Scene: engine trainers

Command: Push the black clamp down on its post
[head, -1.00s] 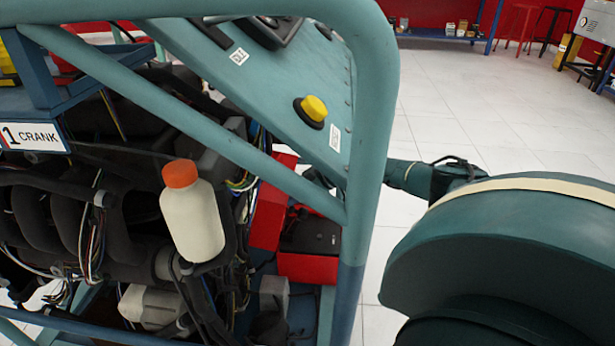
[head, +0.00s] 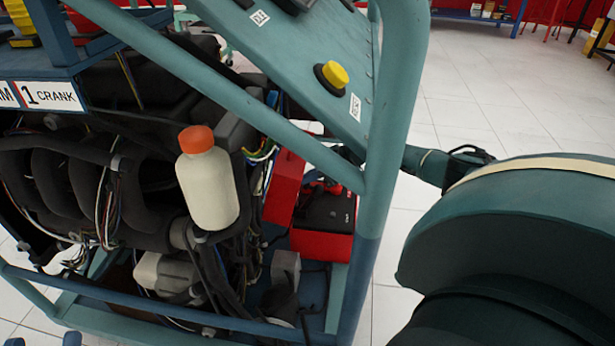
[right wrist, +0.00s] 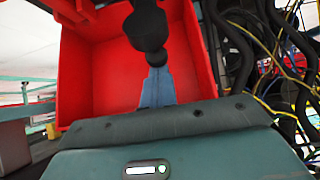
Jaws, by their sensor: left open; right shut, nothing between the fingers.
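A black battery (head: 328,212) sits in a red tray (head: 320,246) behind the frame's corner post, with a red fitting on top. I cannot pick out the black clamp for certain in the head view. In the right wrist view a dark rounded piece (right wrist: 147,28), possibly the clamp, hangs in front of a red box wall (right wrist: 90,75). My right gripper (right wrist: 156,72) is shut, its blue fingers reaching up to that piece; I cannot tell whether they touch. In the head view its fingers are hidden behind the frame. Fingertips of my left gripper (head: 43,341) show at the bottom left edge, open.
The teal frame's corner post (head: 385,150) and diagonal bar stand before the battery. A white bottle with an orange cap (head: 207,185) hangs at the engine. Cables (right wrist: 285,70) run right of the red box. Open floor (head: 480,115) lies right of the frame.

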